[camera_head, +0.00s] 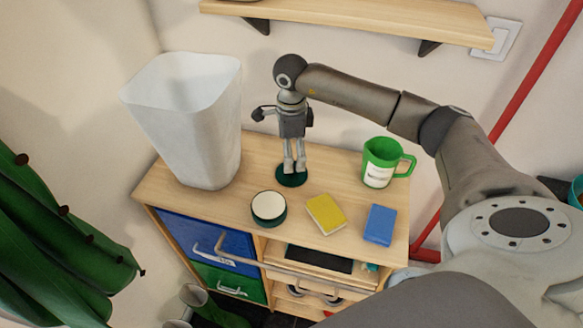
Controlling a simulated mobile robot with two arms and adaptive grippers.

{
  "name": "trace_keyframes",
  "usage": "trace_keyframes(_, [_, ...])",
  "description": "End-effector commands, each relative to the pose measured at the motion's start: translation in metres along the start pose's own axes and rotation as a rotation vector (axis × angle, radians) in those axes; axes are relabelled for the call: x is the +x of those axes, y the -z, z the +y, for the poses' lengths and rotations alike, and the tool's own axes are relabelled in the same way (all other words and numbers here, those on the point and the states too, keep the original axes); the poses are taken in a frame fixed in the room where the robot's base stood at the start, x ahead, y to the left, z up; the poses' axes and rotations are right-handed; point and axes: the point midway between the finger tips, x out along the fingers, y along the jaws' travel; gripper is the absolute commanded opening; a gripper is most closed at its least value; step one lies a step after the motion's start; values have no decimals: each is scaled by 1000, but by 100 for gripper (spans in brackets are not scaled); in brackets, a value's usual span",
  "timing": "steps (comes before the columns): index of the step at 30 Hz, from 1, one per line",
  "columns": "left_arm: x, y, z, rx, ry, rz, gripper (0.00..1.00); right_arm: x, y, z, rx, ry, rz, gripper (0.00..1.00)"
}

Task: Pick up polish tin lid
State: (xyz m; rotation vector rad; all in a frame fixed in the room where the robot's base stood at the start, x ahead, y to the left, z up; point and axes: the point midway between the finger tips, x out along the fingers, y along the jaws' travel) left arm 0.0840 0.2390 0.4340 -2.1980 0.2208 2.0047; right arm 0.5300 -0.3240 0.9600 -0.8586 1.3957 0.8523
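The polish tin (269,209) stands near the front edge of the cabinet top, with a dark green side and a cream round top face. A flat dark green disc (292,177), which looks like the tin lid, lies just behind it to the right. My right arm comes in from the right, and its gripper (294,167) points straight down over this disc. Its two fingers show a narrow gap between them, with the tips at or just above the disc. The fingers hide part of the disc, and contact is hard to judge. My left gripper is not in view.
A tall white bin (190,120) stands at the left of the wooden cabinet top (225,205). A yellow sponge (326,214), a blue block (380,224) and a green mug (382,162) stand at the right. A wall shelf (350,15) is above.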

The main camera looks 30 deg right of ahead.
Motion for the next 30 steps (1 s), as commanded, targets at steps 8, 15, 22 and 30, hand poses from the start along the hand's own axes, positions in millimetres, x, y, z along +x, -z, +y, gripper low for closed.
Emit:
trace_keyframes(8, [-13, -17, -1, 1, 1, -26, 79, 22, 0, 3, -2, -4, 1, 100])
trace_keyframes(15, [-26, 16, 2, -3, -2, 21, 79, 56, 0, 4, -1, -3, -1, 100])
trace_keyframes(22, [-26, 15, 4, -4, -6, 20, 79, 65, 0, 3, -1, 0, -2, 100])
trace_keyframes(30, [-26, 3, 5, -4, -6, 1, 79, 65, 0, 3, -1, 0, -3, 78])
